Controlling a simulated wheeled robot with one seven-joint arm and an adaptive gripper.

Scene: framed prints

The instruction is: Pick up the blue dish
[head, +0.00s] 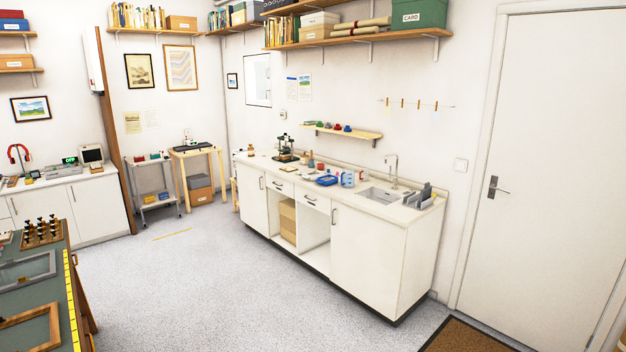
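A small blue dish (327,181) sits on the white counter (352,205) along the back wall, left of the sink. It is small in this view and I cannot tell whether anything lies in it. Small items stand close around it, including a blue and white container (347,179) just to its right. My gripper and arm are not in view.
The sink (379,195) with its tap and a grey rack (421,196) are on the counter's right part. A dark green device (284,150) stands further left. A green-topped workbench (30,272) is at lower left. The grey floor (205,285) between is clear.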

